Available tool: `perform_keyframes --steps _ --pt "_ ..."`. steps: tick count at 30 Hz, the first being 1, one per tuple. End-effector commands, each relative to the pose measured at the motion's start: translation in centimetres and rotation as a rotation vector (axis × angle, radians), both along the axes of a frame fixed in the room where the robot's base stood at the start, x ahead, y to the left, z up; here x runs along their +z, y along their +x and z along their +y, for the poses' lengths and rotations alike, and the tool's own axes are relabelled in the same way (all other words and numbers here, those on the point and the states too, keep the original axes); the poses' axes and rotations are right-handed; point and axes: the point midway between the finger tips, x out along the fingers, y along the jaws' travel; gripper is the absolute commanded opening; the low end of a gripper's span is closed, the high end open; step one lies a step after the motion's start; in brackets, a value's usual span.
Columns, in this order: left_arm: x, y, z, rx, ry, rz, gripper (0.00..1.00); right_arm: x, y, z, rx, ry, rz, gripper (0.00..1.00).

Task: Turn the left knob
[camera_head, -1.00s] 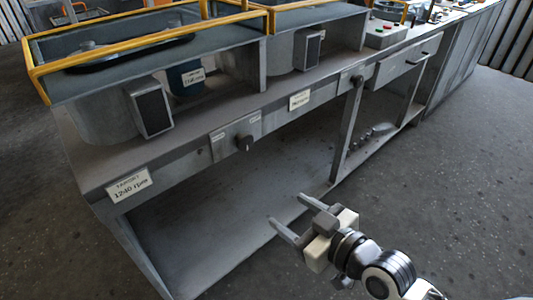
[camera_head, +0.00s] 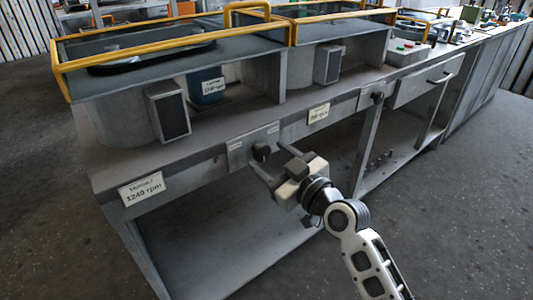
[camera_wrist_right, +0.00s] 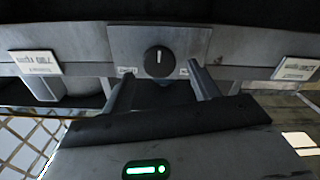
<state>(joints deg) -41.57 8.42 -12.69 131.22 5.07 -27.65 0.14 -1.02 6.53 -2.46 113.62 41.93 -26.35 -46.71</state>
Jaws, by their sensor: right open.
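The left knob (camera_head: 261,151) is a dark round knob on a grey panel on the front rail of the bench. In the right wrist view the knob (camera_wrist_right: 158,61) shows a white pointer line standing nearly upright, with a small label on either side below it. My right gripper (camera_head: 271,162) is open and empty. Its fingers point at the panel, close in front of the knob. In the wrist view the knob lies between and beyond the two fingertips (camera_wrist_right: 160,75), and I see no contact. My left gripper is not in view.
A second knob (camera_head: 377,96) sits farther right on the rail. A "1240 rpm" target sign (camera_head: 142,189) hangs at the left, and another sign (camera_head: 318,113) between the knobs. Yellow-railed housings (camera_head: 180,60) stand on the bench. The floor in front is clear.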

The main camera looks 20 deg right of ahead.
Motion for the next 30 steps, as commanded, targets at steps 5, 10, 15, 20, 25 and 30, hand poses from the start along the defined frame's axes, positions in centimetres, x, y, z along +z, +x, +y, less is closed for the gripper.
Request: perform_keyframes --steps 5,10,15,20,25,30 --pt "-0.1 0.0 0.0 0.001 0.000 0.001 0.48 0.0 1.7 0.6 -0.001 0.001 0.000 0.60" --pt "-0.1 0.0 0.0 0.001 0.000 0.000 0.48 -0.1 2.1 0.8 -0.001 -0.002 0.001 0.60" --pt "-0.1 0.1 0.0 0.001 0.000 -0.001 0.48 -0.1 2.1 0.8 -0.001 -0.002 0.001 0.60" --pt "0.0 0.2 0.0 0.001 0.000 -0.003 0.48 -0.1 2.1 0.8 -0.001 -0.001 0.002 0.21" --pt "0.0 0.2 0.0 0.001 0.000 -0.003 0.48 -0.1 2.1 0.7 -0.001 0.000 0.002 0.16" --pt "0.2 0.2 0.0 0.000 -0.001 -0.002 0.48 0.0 2.1 0.7 0.000 0.025 0.010 0.16"
